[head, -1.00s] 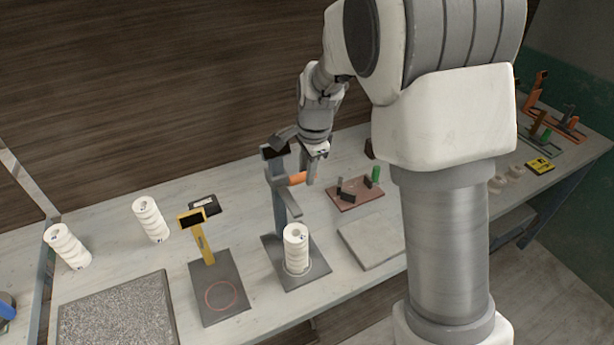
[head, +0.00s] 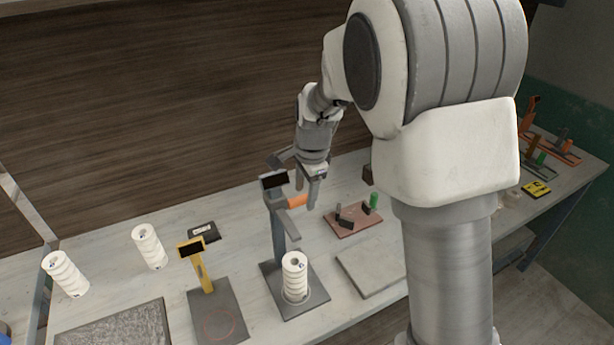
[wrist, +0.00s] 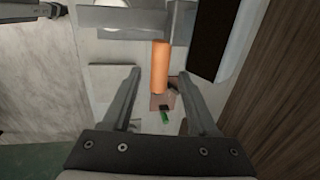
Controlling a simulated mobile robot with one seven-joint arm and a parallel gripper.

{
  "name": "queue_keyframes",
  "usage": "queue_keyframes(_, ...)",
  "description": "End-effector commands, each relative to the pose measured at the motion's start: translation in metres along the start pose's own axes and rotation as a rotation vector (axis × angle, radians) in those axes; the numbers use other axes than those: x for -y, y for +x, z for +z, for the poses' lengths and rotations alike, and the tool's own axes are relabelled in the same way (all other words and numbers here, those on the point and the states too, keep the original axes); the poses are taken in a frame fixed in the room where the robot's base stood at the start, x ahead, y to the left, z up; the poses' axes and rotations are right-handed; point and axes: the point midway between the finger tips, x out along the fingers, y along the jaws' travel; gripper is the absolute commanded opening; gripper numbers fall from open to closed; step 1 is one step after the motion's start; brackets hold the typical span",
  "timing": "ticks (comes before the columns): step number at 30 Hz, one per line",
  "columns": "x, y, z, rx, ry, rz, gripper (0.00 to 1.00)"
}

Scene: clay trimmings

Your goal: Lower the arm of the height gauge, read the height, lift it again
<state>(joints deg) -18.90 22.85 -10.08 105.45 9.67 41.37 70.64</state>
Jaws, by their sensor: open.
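The height gauge (head: 279,236) is a blue-grey column with a dark display (head: 275,180) on top and an orange handle (head: 298,201) on its sliding carriage. Its grey arm (head: 290,228) is above a stack of white rings (head: 294,276), with a gap between them. The stack stands on the gauge's dark base plate (head: 272,273). My gripper (head: 307,198) is open at the handle. In the wrist view the orange handle (wrist: 160,62) lies between the spread fingers, with space on both sides. The display's reading is too small to make out.
A yellow gauge (head: 203,270) stands to the left, with two more white stacks (head: 148,247) beyond it. A reddish board (head: 352,221) with small dark and green pieces and a pale slab (head: 368,268) lie to the right.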

Motion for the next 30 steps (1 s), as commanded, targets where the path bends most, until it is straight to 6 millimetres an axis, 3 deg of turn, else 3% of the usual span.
queue_keyframes(5,0.001,-0.025,0.000,-0.001,-0.002,-0.006,0.59)
queue_keyframes(21,0.001,-0.149,0.000,-0.001,0.000,-0.006,0.59)
queue_keyframes(30,0.001,-0.172,0.000,0.000,0.000,-0.003,0.59)
